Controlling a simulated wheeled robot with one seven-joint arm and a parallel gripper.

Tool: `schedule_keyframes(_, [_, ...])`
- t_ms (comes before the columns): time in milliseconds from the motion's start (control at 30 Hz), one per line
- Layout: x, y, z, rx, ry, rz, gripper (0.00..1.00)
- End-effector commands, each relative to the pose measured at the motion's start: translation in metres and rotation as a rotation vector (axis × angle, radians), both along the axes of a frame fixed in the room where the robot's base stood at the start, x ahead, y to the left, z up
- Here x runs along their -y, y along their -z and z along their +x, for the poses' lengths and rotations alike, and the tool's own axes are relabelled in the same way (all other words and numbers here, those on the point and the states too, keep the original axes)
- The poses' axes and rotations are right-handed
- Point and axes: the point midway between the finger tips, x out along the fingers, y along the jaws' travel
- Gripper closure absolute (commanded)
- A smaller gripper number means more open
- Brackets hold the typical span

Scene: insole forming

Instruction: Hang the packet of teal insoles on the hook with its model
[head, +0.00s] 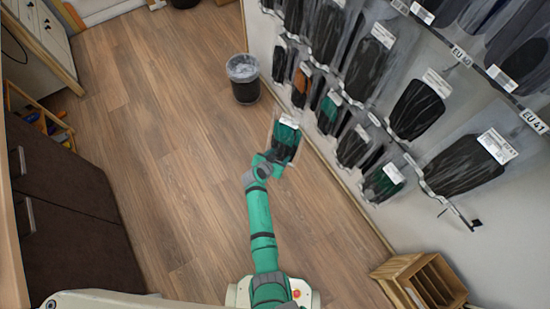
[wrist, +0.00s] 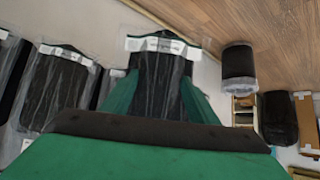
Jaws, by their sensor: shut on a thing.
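My gripper (head: 270,158) is shut on a packet of teal insoles (head: 286,142), held out over the floor left of the wall. The packet is clear, with a white label at its top and dark and teal insoles inside. In the wrist view the held packet (wrist: 161,72) stands between the green fingers, label side up in the picture. On the wall, packets with teal hang in the lower rows, one in the middle (head: 327,116) and one at the lower right (head: 381,186). The hooks behind the packets are mostly hidden.
Several packets of black insoles (head: 416,110) and an orange-brown one (head: 300,86) hang on the wall. A bin (head: 243,78) stands by the wall. A wooden crate (head: 420,284) is at lower right, and a dark cabinet (head: 60,205) at left. The floor between is clear.

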Motion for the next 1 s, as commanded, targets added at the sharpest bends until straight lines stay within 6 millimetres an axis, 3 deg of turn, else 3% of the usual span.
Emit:
schedule_keyframes(500, [0.04,0.0,0.028,0.0,0.001,0.001,0.7])
schedule_keyframes(1000, [0.046,0.0,0.033,0.001,-0.001,0.0,0.7])
